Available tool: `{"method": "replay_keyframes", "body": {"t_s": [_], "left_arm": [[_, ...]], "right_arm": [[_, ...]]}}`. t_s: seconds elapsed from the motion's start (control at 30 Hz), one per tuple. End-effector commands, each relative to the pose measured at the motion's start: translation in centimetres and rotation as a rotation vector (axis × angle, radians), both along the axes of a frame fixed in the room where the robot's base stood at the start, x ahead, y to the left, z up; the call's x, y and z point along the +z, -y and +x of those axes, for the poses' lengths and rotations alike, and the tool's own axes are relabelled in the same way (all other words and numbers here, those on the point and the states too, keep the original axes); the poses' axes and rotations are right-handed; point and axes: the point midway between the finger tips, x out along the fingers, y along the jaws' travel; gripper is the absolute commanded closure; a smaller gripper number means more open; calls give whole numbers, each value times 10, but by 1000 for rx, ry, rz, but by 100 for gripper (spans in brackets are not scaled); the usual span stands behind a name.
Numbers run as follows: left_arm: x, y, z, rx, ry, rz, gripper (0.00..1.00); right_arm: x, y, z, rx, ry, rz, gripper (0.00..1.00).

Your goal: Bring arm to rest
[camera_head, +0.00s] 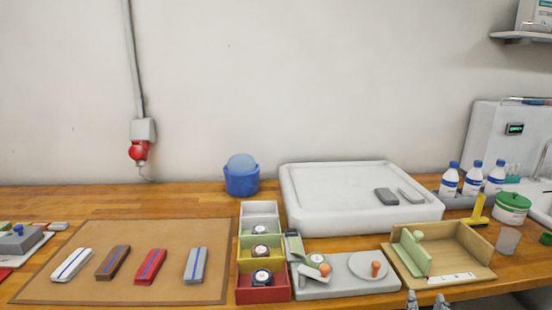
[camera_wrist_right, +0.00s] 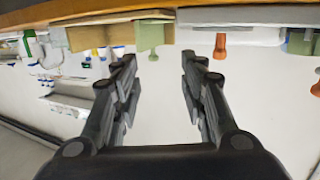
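My right gripper (camera_head: 426,300) shows only as its fingertips at the bottom edge of the head view, in front of the wooden box (camera_head: 468,272) at the table's front edge. In the right wrist view the right gripper (camera_wrist_right: 160,75) has its two fingers well apart with nothing between them. The table edge and the box, with a pale green knob (camera_wrist_right: 154,50), lie beyond the fingertips. My left gripper is in neither view.
A grey fixture (camera_head: 345,289) with orange knobs stands left of the box. Further left are stacked coloured bins (camera_head: 263,295) and a brown mat (camera_head: 120,290) with several folded items. A white tray (camera_head: 300,215), bottles (camera_head: 449,182) and a green-lidded pot (camera_head: 512,208) stand behind.

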Motion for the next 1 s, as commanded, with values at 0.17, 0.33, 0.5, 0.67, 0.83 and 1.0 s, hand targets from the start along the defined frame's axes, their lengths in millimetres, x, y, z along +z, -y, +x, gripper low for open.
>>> {"method": "replay_keyframes", "body": {"t_s": [0.17,0.33,0.5,0.67,0.83,1.0], "left_arm": [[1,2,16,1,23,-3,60],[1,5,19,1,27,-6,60],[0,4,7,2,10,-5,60],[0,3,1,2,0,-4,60],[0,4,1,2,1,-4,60],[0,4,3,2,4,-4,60]], "right_arm": [[-32,-16,-17,44,-135,14,61],[-71,-37,-44,101,-311,30,61],[-121,-66,-98,182,-565,46,61],[-160,-91,-163,262,-819,54,61],[-184,-108,-230,333,-1045,52,61],[-213,-115,-254,363,-1156,51,61]]}}
